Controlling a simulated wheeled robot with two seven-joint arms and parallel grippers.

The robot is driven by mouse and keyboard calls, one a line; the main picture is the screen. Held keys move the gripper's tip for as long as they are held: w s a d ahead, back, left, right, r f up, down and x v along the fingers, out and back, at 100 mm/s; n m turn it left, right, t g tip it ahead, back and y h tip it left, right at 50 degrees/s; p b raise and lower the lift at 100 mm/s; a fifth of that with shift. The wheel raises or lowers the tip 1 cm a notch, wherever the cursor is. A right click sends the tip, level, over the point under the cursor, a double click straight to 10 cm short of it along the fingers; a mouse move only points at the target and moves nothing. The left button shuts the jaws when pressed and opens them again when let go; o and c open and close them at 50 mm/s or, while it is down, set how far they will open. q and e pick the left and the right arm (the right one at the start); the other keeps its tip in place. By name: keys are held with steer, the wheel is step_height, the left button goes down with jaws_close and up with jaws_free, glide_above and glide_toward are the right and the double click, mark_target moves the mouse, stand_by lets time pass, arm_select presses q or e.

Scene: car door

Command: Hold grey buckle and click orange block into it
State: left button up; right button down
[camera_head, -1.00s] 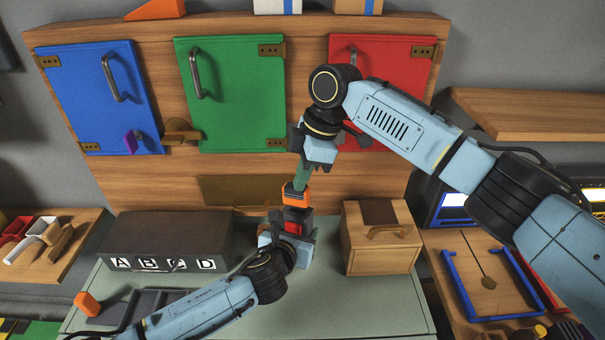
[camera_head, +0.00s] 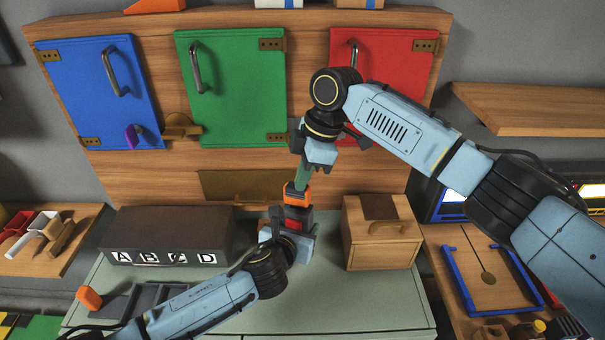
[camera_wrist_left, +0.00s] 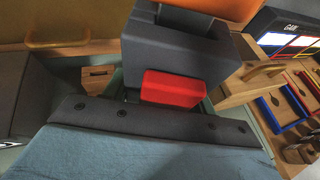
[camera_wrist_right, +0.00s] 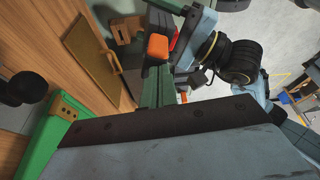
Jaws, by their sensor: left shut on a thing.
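The grey buckle (camera_head: 298,214) stands upright over the workbench, and its red button shows in the left wrist view (camera_wrist_left: 172,88). My left gripper (camera_head: 288,240) is shut on the buckle from below. The orange block (camera_head: 296,194) is right above the buckle, at the end of a green strap (camera_head: 304,172). My right gripper (camera_head: 317,156) is above and appears shut on the strap, which also shows in the right wrist view (camera_wrist_right: 152,90). In the left wrist view a grey piece joins the orange part and the buckle top. I cannot tell whether the block is fully seated.
A dark box lettered A to D (camera_head: 165,240) stands left and a wooden box (camera_head: 382,240) right on the green bench. Blue (camera_head: 98,90), green (camera_head: 230,85) and red (camera_head: 385,70) doors are on the panel behind. The bench front is partly clear.

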arm_select(q)
steer(key=shift+w+d+r, duration=0.15)
steer(key=shift+d+r, duration=0.05)
steer(key=shift+r, duration=0.3)
arm_select(e)
steer(key=shift+s+f, duration=0.1)
steer(key=shift+f, duration=0.05)
steer(key=shift+r, duration=0.55)
arm_select(q)
steer(key=shift+a+f, duration=0.1)
steer(key=shift+f, duration=0.1)
arm_select(e)
steer(key=shift+r, duration=1.2)
arm_select(q)
steer(key=shift+f, duration=0.1)
arm_select(e)
steer(key=v, duration=1.1)
steer(key=shift+d+r, duration=0.15)
